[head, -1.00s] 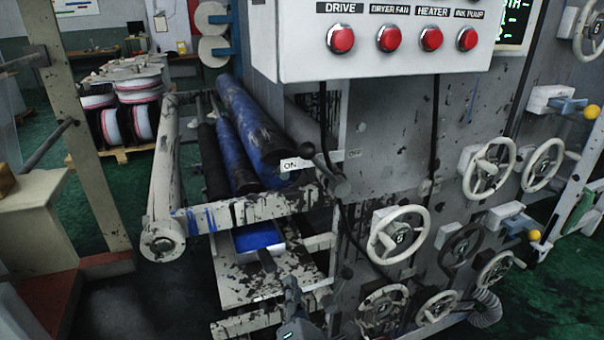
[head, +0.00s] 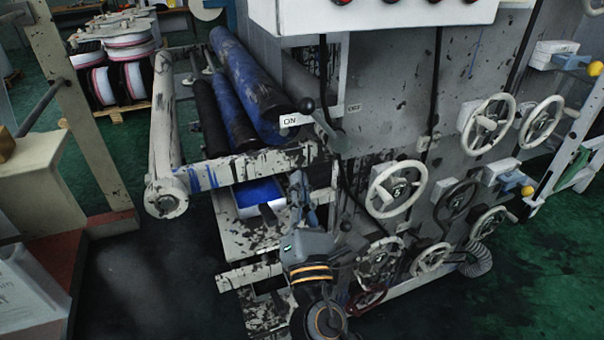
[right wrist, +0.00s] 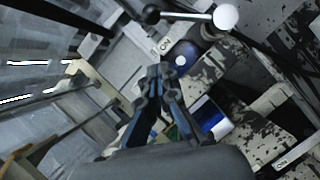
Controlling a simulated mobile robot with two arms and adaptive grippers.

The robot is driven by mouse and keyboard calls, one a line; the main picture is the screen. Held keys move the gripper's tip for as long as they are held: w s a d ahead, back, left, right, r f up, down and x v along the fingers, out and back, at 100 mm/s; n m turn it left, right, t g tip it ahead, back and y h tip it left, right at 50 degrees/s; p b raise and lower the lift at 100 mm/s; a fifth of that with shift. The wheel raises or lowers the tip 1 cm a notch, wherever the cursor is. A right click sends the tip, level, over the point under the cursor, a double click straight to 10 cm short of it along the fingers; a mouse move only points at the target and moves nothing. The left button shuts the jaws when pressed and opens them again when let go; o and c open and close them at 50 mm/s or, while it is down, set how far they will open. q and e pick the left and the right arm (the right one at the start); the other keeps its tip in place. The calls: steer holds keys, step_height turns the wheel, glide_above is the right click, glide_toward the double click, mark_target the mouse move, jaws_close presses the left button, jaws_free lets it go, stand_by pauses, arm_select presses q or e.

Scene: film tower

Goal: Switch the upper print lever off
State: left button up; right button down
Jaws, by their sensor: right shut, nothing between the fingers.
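The upper print lever (head: 322,120) is on the near corner of the machine, with a dark ball knob and a grey pivot. It leans left toward the ON label (head: 290,121); the OFF label (head: 354,108) is to the right of the pivot. My right gripper (head: 299,180) is below the lever and apart from it, fingers pointing up, shut and empty. In the right wrist view the lever (right wrist: 185,16) crosses the top, beyond my shut fingertips (right wrist: 160,72), with the ON label (right wrist: 165,44) beside it. My left gripper is not in view.
Blue rollers (head: 240,85) lie left of the lever, above a blue ink tray (head: 258,195). A lower dark knob (head: 346,226) sits right of my gripper. Several handwheels (head: 397,189) stick out on the right. A black cable (head: 345,180) hangs near the lever.

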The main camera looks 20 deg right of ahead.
mark_target(324, 126)
steer(key=w+d+r+p, duration=0.3)
steer(key=w+r+p, duration=0.2)
steer(key=w, duration=0.3)
steer(key=shift+d+r, duration=0.2)
steer(key=shift+r, duration=0.25)
